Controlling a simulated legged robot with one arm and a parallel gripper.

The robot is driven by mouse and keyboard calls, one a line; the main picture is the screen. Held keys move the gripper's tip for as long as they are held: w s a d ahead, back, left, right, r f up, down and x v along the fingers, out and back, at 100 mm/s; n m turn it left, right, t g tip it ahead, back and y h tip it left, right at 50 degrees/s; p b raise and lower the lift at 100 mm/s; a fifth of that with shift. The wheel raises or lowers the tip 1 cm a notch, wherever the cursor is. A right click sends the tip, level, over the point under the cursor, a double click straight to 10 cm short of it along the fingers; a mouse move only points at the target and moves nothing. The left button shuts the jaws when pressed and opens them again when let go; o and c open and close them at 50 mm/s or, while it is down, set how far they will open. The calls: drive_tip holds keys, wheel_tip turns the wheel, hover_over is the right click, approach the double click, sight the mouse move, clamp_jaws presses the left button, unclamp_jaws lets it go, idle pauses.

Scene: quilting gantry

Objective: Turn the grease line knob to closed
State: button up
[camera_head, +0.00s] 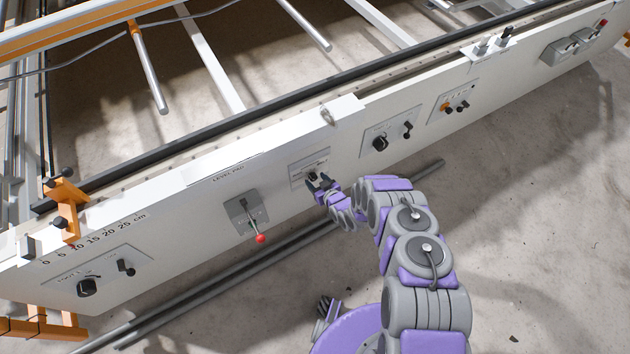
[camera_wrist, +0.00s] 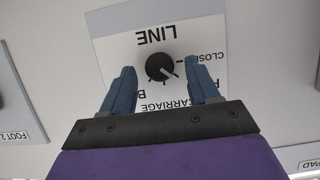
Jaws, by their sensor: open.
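The grease line knob (camera_wrist: 160,67) is a round black dial with a pale pointer mark, on a white plate (camera_wrist: 115,52). The plate's lettering is upside down in the wrist view: "LINE" above, "CLOSE…" at the right, "CARRIAGE" below. The pointer mark sits at the knob's lower right. My gripper (camera_head: 320,183) is open at this plate (camera_head: 298,172) in the head view. In the wrist view its two blue fingers stand left and right of the knob, with gaps to it. The fingers cover part of the lettering.
On the same white panel (camera_head: 345,155), a grey lever plate (camera_head: 236,210) with a red-tipped lever (camera_head: 261,238) is to the left. A plate with black controls (camera_head: 380,143) is to the right. A silver latch (camera_head: 327,115) is above. Dark rails (camera_head: 250,268) lie below.

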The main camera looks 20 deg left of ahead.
drive_tip(key=shift+x, duration=0.9)
drive_tip(key=c, duration=1)
drive_tip(key=shift+c, duration=0.2)
drive_tip(key=shift+s+a+n+t+h, duration=0.1)
drive_tip(key=shift+n+t+h, duration=0.3)
drive_tip(key=shift+n+t, duration=0.5)
drive_tip(key=shift+s+f+n+t+h+b, duration=0.1)
drive_tip(key=shift+n+t+h+b, duration=0.45)
drive_tip(key=shift+n, duration=0.95)
